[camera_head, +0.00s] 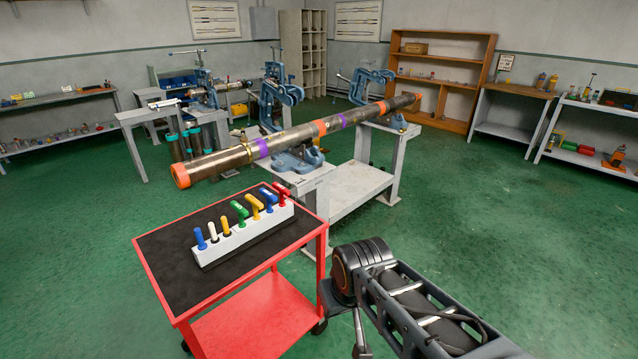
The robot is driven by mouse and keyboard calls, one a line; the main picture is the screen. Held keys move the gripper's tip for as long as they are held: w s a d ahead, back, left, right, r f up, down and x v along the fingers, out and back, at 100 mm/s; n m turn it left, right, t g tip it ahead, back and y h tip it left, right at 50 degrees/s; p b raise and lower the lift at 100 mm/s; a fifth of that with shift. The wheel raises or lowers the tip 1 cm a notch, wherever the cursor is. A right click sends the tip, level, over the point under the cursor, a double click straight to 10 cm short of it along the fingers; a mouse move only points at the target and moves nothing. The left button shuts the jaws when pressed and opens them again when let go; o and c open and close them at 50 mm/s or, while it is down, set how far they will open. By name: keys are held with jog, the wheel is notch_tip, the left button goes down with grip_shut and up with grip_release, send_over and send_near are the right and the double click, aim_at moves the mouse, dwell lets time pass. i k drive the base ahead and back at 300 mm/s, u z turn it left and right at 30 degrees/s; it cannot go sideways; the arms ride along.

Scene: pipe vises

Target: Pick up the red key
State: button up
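The red key (282,192) stands upright at the far right end of a white holder block (245,238), with a T-shaped or bent top. A blue key (267,198) stands just left of it. Further left in the same row are a yellow key (254,205), a green key (239,212), and straight yellow, white and blue handles. The holder lies on the dark top of a red cart (163,283). My arm shows at the lower right, to the right of the cart and apart from the keys. My gripper itself cannot be made out.
A long pipe (290,138) with orange and purple bands rests in blue vises on grey stands behind the cart, close to the red key's end. The cart top is clear in front of the holder. Green floor is open at right. Shelves and benches line the walls.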

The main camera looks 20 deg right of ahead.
aim_at(282, 190)
jog(key=z, duration=0.1)
jog(key=i, duration=1.15)
jog(key=u, duration=0.6)
